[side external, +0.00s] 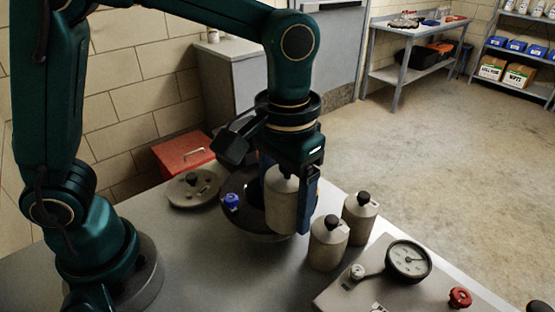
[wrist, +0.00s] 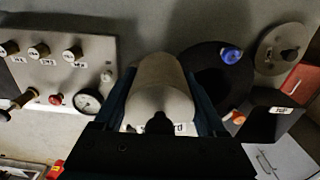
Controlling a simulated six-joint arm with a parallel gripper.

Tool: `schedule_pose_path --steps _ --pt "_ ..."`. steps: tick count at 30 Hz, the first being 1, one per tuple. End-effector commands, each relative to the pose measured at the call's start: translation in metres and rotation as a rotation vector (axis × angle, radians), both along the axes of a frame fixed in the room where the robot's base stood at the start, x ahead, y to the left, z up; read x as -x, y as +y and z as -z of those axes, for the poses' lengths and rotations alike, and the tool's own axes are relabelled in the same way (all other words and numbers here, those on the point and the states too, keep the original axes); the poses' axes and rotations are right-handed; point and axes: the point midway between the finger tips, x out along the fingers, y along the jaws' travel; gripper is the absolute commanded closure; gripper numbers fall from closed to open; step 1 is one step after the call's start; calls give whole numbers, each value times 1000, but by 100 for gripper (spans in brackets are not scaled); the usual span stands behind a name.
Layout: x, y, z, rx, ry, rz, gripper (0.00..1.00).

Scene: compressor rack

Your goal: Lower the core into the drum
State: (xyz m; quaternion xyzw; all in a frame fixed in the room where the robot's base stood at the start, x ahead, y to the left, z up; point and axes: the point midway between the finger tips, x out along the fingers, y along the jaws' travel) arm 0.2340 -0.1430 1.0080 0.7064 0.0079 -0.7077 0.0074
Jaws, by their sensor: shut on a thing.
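My gripper (side external: 290,190) is shut on a grey cylindrical core (side external: 282,203), one finger on each side. The core hangs upright in front of the dark round drum (side external: 263,237) in the side view. The wrist view shows the core (wrist: 160,88) between the fingers, with its black knob towards the camera. In that view the drum (wrist: 208,65), with its dark opening, lies just right of the core, so the core looks beside the opening. The core hides part of the drum in the side view, and the height gap cannot be told. A blue knob (side external: 232,202) sits on the drum's rim.
Two more grey cores with black knobs (side external: 328,243) (side external: 360,217) stand right of the drum. A round lid (side external: 193,187) lies at the back left. A panel with a gauge (side external: 408,261) and a red valve knob (side external: 460,298) is at the front right. A red box (side external: 183,151) is behind.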

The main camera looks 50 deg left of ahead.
Motion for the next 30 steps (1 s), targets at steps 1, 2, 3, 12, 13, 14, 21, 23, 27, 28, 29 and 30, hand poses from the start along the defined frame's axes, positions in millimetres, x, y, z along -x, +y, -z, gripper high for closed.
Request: schedule_pose_path --steps 1,2,3,12,13,14,21,23,27,28,29,30 --pt "-12 16 -1 0 0 -62 100" --pt "-17 24 -2 1 -1 -91 100" --pt "-24 34 -2 1 -3 -129 100" --pt "-48 93 -3 1 -4 -338 100" --pt "-49 95 -3 1 -3 -347 100" --pt "-49 97 -2 1 -3 -355 100" --pt "-49 100 12 0 2 -365 100" --pt "-49 100 17 0 1 -364 100" --pt "-49 100 28 0 -1 -363 100" --pt "-49 100 30 0 0 -363 100" --pt "-49 100 32 0 0 -363 100" --pt "-49 100 34 0 -1 -363 100"
